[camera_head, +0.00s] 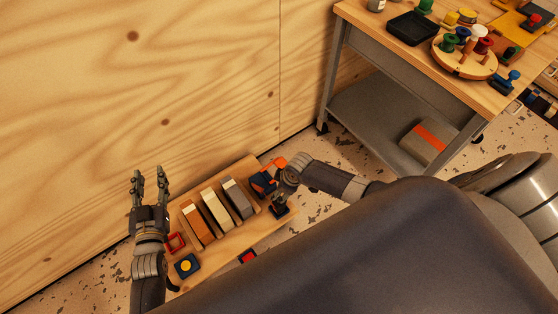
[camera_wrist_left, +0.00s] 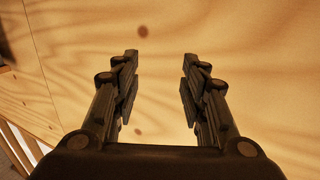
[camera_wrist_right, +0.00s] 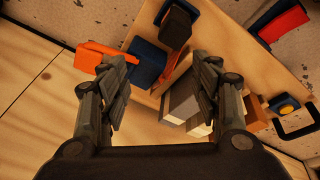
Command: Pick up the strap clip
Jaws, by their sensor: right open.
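I cannot tell for sure which piece is the strap clip. An orange and dark-blue piece (camera_head: 265,181) lies at the right end of a wooden board on the floor. In the right wrist view its orange part (camera_wrist_right: 95,56) and blue part (camera_wrist_right: 146,63) show by the fingertips. My right gripper (camera_wrist_right: 162,62) is open above the board's end, pointing down, with nothing clearly held. A black block with a blue edge (camera_wrist_right: 176,24) is just beyond it.
Brown, cream and grey upright blocks (camera_head: 217,208) fill the board's middle. A red frame (camera_head: 175,243) and a blue piece with a yellow knob (camera_head: 186,266) lie at its left. A plywood wall (camera_head: 150,80) stands close behind. A loaded workbench (camera_head: 385,48) is at upper right.

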